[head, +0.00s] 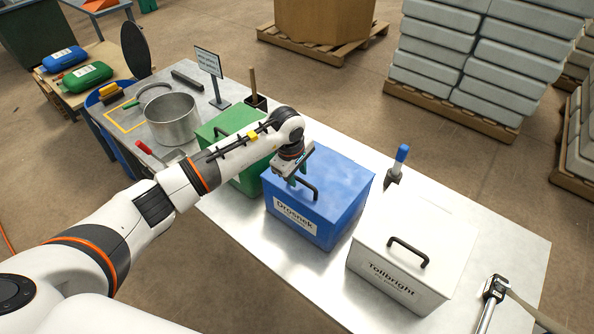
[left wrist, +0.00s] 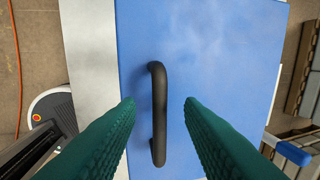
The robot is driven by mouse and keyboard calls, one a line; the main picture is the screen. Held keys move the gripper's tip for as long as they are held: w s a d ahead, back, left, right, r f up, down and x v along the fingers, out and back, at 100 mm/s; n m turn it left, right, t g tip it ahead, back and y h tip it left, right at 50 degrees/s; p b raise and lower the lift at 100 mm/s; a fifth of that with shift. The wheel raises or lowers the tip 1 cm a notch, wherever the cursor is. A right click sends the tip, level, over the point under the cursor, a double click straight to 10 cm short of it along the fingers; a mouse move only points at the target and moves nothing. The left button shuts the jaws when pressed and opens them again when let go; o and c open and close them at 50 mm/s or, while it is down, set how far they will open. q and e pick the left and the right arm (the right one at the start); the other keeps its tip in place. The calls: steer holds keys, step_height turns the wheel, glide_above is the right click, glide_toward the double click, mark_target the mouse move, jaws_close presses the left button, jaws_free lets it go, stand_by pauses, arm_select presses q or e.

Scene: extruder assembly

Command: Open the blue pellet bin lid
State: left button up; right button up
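The blue pellet bin (head: 300,233) stands on the metal table between the green bin and the white bin, with a label on its front. Its blue lid (head: 343,178) lies flat and closed on top. The lid's black handle (head: 297,187) also shows in the left wrist view (left wrist: 157,115), upright in the picture. My left gripper (head: 297,181) is over the lid, pointing down. In the left wrist view its green fingers (left wrist: 160,103) are apart, one on each side of the handle, with gaps to both. My right gripper is not in view.
The green bin (head: 228,125) stands left of the blue bin, partly behind my left arm. The white bin (head: 415,245) stands to the right. A blue-handled tool (head: 398,163) stands behind between them. A metal pot (head: 173,120) and a sign (head: 209,63) are farther left.

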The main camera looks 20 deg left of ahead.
arm_select(q)
jaws_close()
steer(key=shift+w, duration=0.1)
stand_by(0.3)
